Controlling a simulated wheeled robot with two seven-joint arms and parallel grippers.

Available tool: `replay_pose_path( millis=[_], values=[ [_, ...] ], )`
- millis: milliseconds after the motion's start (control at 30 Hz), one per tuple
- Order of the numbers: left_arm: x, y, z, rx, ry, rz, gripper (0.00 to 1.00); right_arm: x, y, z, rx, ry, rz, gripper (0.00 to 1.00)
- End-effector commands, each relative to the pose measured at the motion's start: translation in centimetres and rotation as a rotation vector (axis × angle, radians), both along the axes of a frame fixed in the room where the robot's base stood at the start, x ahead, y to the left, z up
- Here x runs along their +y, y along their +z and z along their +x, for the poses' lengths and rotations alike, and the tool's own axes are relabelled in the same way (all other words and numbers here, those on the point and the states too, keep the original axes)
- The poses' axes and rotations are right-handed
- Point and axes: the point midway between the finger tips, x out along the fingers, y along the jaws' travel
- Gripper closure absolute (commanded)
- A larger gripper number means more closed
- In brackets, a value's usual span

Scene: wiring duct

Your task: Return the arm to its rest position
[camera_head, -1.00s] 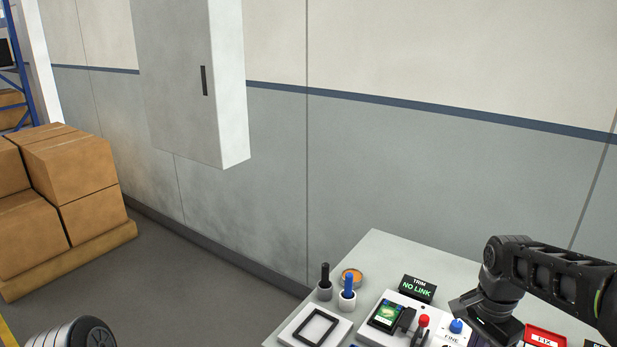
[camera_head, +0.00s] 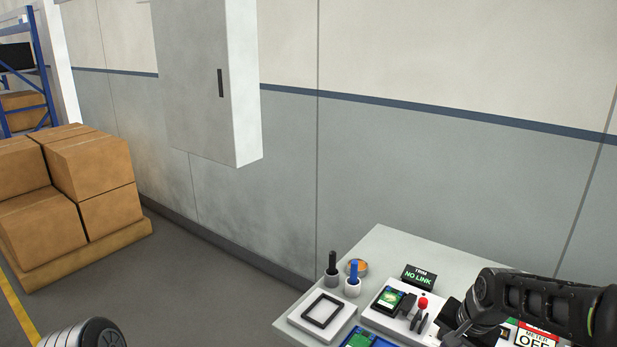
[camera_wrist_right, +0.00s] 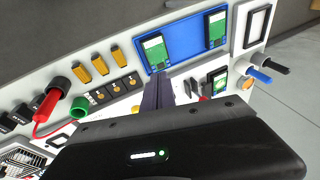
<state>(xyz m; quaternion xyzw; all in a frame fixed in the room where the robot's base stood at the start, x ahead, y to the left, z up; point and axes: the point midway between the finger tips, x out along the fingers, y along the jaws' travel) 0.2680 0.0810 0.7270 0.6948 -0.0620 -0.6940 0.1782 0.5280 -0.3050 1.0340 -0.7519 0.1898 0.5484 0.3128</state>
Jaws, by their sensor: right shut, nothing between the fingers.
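My right arm (camera_head: 550,300) comes in from the right of the head view, over the white work table (camera_head: 395,245). In the right wrist view my right gripper (camera_wrist_right: 158,80) has its dark fingers together with nothing between them. The fingertips show in front of the near edge of a blue tray (camera_wrist_right: 180,48) that holds green modules. I cannot tell whether they touch anything. A rounded part of my left arm (camera_head: 82,335) shows at the bottom left of the head view; my left gripper is out of view.
The table carries a "NO LINK" sign (camera_head: 419,276), a black frame (camera_head: 322,310), two upright pens and a meter display (camera_head: 536,338). The wrist view shows a red plug (camera_wrist_right: 45,105) with a wire and orange connectors (camera_wrist_right: 99,65). Boxes (camera_head: 90,165) stand left; a cabinet (camera_head: 200,80) hangs behind.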

Motion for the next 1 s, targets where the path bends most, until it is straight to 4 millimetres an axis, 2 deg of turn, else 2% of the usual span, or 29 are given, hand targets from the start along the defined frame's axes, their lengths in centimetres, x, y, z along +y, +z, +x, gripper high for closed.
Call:
replay_pose_path(
  millis=[167, 267, 300, 367, 400, 467, 533, 600, 700, 800, 900, 1000],
  values=[
    [-0.1, -0.6, 0.1, -0.005, 0.000, -0.002, 0.64, 5.6, -7.4, 0.8, -0.088, 0.227, -0.012, 1.00],
    [-0.2, -1.2, 0.1, -0.007, -0.001, -0.004, 0.64, 9.7, -13.6, -0.8, -0.122, 0.362, -0.016, 1.00],
    [-0.2, -1.4, 0.1, -0.009, -0.001, -0.004, 0.64, 11.4, -16.3, -2.0, -0.128, 0.414, -0.015, 1.00],
    [-0.2, -1.8, 0.1, -0.010, -0.001, -0.005, 0.64, 13.7, -20.1, -4.4, -0.129, 0.479, -0.013, 1.00],
    [-0.3, -2.1, 0.1, -0.010, -0.002, -0.005, 0.64, 15.0, -22.4, -6.3, -0.121, 0.514, -0.008, 1.00],
    [-0.3, -2.4, 0.2, -0.012, -0.002, -0.007, 0.64, 16.9, -25.6, -9.6, -0.100, 0.555, 0.007, 1.00],
    [-0.4, -2.8, 0.2, -0.013, -0.003, -0.008, 0.64, 18.8, -28.6, -13.6, -0.059, 0.589, 0.032, 1.00],
    [-0.4, -3.2, 0.2, -0.013, -0.003, -0.009, 0.64, 20.3, -30.8, -17.5, -0.002, 0.602, 0.070, 1.00],
    [-0.4, -3.5, 0.1, -0.014, -0.004, -0.010, 0.64, 21.8, -32.8, -22.1, 0.082, 0.611, 0.122, 1.00],
    [-0.4, -3.8, 0.2, -0.014, -0.004, -0.010, 0.64, 22.7, -34.0, -24.9, 0.138, 0.619, 0.159, 1.00],
    [-0.5, -3.9, 0.2, -0.014, -0.003, -0.010, 0.64, 22.9, -34.7, -26.0, 0.162, 0.616, 0.174, 1.00],
    [-0.5, -4.0, 0.2, -0.014, -0.003, -0.010, 0.64, 22.8, -34.8, -26.0, 0.165, 0.611, 0.175, 1.00]
  ],
)
